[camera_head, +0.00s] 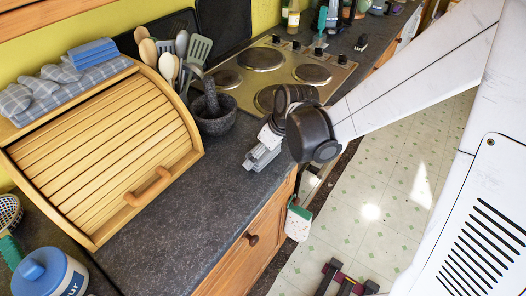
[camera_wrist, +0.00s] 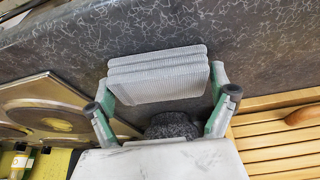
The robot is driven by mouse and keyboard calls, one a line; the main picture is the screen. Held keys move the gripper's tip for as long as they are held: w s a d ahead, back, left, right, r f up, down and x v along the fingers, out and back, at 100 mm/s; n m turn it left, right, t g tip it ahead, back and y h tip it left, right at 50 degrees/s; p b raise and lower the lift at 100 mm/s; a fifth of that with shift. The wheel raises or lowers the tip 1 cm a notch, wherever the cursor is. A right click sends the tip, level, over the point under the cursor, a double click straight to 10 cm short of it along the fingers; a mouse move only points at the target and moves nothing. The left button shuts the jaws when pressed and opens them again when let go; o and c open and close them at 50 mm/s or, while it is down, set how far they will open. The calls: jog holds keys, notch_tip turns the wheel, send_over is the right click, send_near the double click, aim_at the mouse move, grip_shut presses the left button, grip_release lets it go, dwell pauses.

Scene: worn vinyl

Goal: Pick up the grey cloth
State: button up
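The grey cloth (camera_wrist: 158,78) is folded in several layers. In the wrist view it lies between the two fingertips of my gripper (camera_wrist: 163,72), filling most of the gap. The fingers are spread wide, one at each side of the cloth; whether either touches it I cannot tell. In the head view the cloth (camera_head: 262,157) is on the dark counter near its front edge, just below my gripper (camera_head: 266,146). My wrist and arm hide part of the gripper there.
A stone mortar (camera_head: 213,121) with a pestle stands close by, towards the wall. A wooden bread bin (camera_head: 100,150) is to the left, and a hob (camera_head: 270,72) lies behind. The counter (camera_head: 200,205) in front is clear. A brush (camera_head: 298,219) shows beyond the counter edge.

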jog(key=shift+c, duration=0.8)
jog(key=shift+r, duration=0.1)
jog(key=shift+r, duration=0.4)
jog(key=r, duration=0.3)
jog(key=shift+s+a+r, duration=0.15)
jog(key=shift+s+r, duration=0.15)
jog(key=s+a+r, duration=0.2)
jog(key=s+r, duration=0.1)
jog(key=s, duration=0.2)
jog(key=s+a+r+p, duration=0.1)
jog(key=s+a+r, duration=0.1)
jog(key=s, duration=0.3)
jog(key=shift+a+r, duration=0.3)
jog(key=shift+r, duration=0.45)
jog(key=o, duration=0.4)
jog(key=c, duration=0.4)
jog(key=shift+o, duration=0.2)
